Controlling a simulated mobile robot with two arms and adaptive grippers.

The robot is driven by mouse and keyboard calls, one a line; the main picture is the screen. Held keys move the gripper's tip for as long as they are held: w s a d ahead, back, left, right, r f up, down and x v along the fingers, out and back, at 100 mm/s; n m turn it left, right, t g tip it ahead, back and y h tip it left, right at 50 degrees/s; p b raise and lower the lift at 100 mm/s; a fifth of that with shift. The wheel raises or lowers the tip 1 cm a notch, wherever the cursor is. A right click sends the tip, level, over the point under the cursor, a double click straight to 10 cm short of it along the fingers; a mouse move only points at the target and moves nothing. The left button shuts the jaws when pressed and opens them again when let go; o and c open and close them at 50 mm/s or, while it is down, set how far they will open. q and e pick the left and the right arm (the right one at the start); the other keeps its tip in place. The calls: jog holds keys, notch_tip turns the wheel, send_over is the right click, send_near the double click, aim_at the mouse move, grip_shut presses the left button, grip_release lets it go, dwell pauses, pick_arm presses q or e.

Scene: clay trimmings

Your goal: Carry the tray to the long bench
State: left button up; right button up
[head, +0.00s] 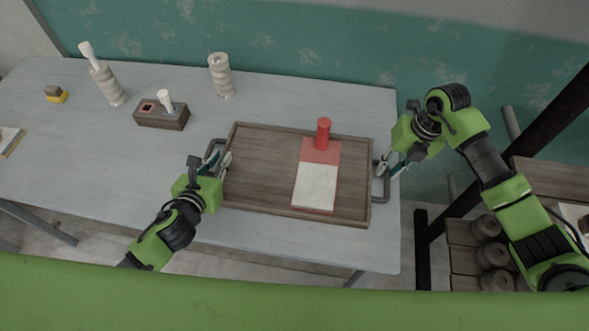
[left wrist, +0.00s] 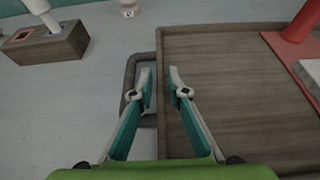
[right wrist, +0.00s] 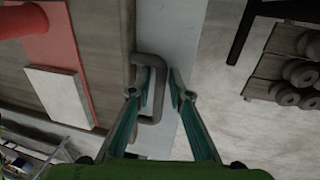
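The brown wooden tray (head: 262,165) lies on the grey-blue table, with a grey handle at each short end. It holds a red board (head: 320,150) with a red upright cylinder (head: 323,133) and a pale slab (head: 316,187). My left gripper (head: 222,163) is open at the left handle (left wrist: 127,90); in the left wrist view its fingertips lie over the handle gap and the tray edge. My right gripper (head: 386,170) is open at the right handle (right wrist: 160,85); in the right wrist view the handle's outer bar appears between the fingers. Contact is unclear in both.
A wooden block with a white peg (head: 162,115), two stacked pale cylinders (head: 107,85) (head: 221,76) and a small yellow-based block (head: 56,95) stand on the grey-blue table (head: 90,170). A wooden shelf with several round discs (head: 487,227) is at right, behind a dark post.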

pick_arm(q)
jog(key=shift+w, duration=0.15)
pick_arm(e)
jog(key=shift+f, duration=0.15)
pick_arm(q)
jog(key=shift+c, duration=0.3)
pick_arm(e)
jog(key=shift+c, duration=0.3)
pick_arm(q)
grip_shut()
pick_arm(e)
grip_shut()
pick_arm(q)
jog(key=shift+r, duration=0.2)
pick_arm(e)
jog(key=shift+w+r, duration=0.1)
jog(key=shift+r, duration=0.15)
